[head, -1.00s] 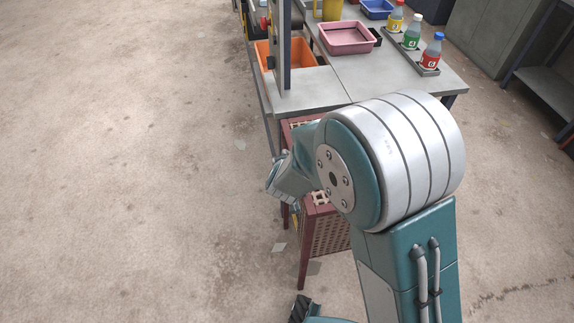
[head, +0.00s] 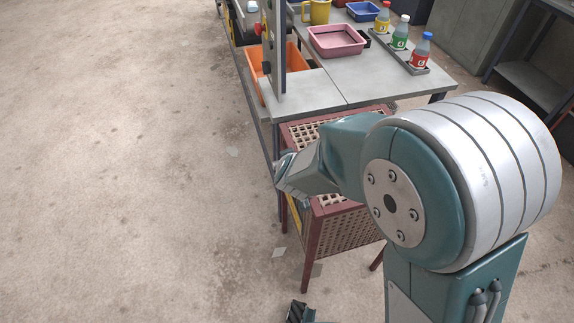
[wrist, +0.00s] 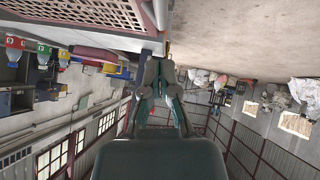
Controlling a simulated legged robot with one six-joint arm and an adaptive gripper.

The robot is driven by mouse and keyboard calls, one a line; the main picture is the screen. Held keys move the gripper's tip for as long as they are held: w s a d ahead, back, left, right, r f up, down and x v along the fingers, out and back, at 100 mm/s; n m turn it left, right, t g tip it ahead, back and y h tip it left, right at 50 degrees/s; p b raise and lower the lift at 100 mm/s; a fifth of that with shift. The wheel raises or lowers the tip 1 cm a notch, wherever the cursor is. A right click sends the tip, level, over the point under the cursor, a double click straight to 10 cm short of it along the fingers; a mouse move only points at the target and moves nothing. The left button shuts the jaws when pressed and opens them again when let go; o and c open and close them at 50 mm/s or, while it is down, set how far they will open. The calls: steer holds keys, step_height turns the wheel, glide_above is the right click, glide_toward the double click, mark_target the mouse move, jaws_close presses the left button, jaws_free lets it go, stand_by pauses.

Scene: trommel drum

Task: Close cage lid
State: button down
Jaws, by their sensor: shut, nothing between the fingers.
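The reddish-brown cage (head: 345,232) with lattice sides stands on legs at the near end of the grey table in the head view. Its lattice top panel (head: 304,132), which looks like the lid, lies about level. My arm crosses over the middle of it and hides part, so I cannot tell whether it is fully down. In the wrist view the lattice panel (wrist: 88,10) shows at the top left. My gripper (wrist: 162,62) is shut and empty, with its tips close beside the cage's edge in that view. In the head view the fingertips are not clearly seen.
The grey table (head: 310,93) holds a pink tray (head: 338,42), a blue tray (head: 362,11), a yellow mug (head: 317,12) and several bottles (head: 420,50). An orange bin (head: 262,77) sits at its left. The floor left of the cage is clear.

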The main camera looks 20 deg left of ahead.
steer(key=v, duration=0.8)
steer(key=s+d+r+m+g+y, duration=0.1)
steer(key=s+d+r+m+y, duration=0.1)
steer(key=d+r, duration=0.9)
steer(key=s+d+r+m+g+h, duration=0.1)
steer(key=s+d+m+h, duration=0.1)
steer(key=s+d, duration=0.4)
steer(key=s+d+r+m+g+h, duration=0.1)
steer(key=s+d+m+h, duration=0.2)
steer(key=d, duration=0.9)
steer(key=s, duration=0.3)
steer(key=shift+s+m+h, duration=0.2)
steer(key=shift+m+h, duration=0.1)
steer(key=shift+m, duration=0.1)
